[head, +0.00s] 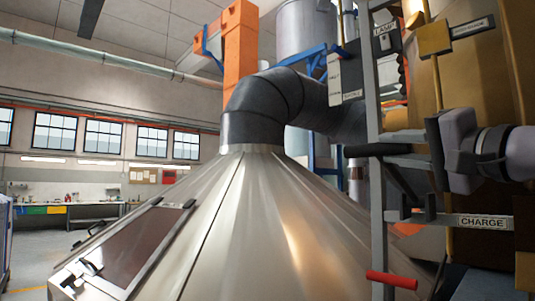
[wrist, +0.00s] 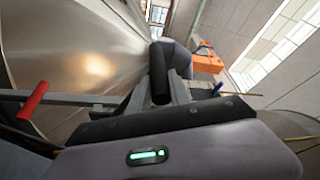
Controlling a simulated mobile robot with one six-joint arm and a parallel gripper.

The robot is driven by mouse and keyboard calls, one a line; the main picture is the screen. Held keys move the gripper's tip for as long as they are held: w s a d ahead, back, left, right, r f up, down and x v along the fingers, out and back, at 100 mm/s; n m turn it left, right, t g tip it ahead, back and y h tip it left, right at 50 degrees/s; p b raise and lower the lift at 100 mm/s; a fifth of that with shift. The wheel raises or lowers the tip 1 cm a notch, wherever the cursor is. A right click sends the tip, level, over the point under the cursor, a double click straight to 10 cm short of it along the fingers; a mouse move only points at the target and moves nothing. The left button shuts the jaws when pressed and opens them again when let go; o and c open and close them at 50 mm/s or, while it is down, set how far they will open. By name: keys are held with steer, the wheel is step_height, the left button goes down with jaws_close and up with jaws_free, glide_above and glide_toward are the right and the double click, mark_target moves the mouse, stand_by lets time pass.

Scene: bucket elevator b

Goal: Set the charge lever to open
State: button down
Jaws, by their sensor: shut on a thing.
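A white CHARGE label (head: 482,222) sits on a grey bar of the metal frame at the right in the head view. Above and left of it is a lever with a black cylindrical grip (head: 376,150), lying about level. The grip also shows ahead of my gripper in the wrist view (wrist: 158,72). My gripper (head: 412,160) reaches in from the right and is shut on this black grip. The fingers are partly hidden by the frame and the grip. I cannot read the lever's open or shut position.
A red handle (head: 392,280) sticks out below, near the CHARGE label; it also shows in the wrist view (wrist: 33,100). A grey upright post (head: 376,220) stands close to my gripper. A large metal cone (head: 250,220) with a dark pipe (head: 262,100) fills the middle.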

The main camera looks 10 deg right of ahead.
steer(key=shift+d+f, duration=0.1)
steer(key=shift+f, duration=0.25)
steer(key=c, duration=1.4)
jaws_free()
steer(key=shift+o, duration=1)
steer(key=shift+r, duration=0.1)
steer(key=b+v, duration=0.5)
steer(key=v, duration=1.2)
steer(key=shift+s, duration=0.25)
